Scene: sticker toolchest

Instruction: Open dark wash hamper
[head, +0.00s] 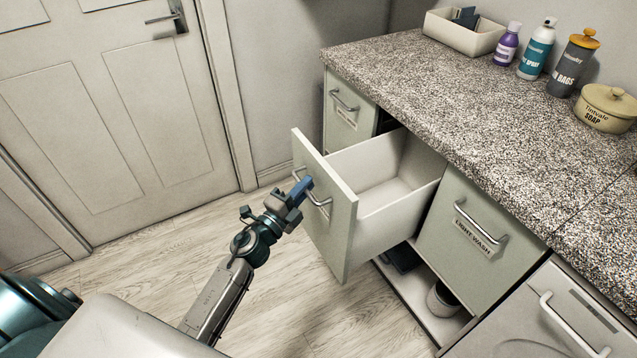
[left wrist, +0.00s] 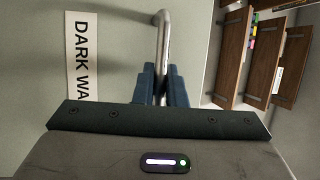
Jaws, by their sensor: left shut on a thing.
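The dark wash hamper (head: 332,222) is a pale drawer pulled well out from under the counter, and its inside looks empty. Its label, partly cut off as "DARK WA" (left wrist: 82,55), shows in the left wrist view. My left gripper (head: 300,190) is shut on the metal bar handle (head: 322,201) on the drawer's front. In the left wrist view the blue fingers (left wrist: 161,84) sit on both sides of the handle (left wrist: 161,35). My right gripper is not in view.
The light wash hamper (head: 470,240) beside it is shut, as is another handled front (head: 348,110) on the far side. A speckled counter (head: 440,100) carries bottles, a soap pot (head: 605,108) and a bin (head: 463,32). The floor (head: 160,245) toward the door is clear.

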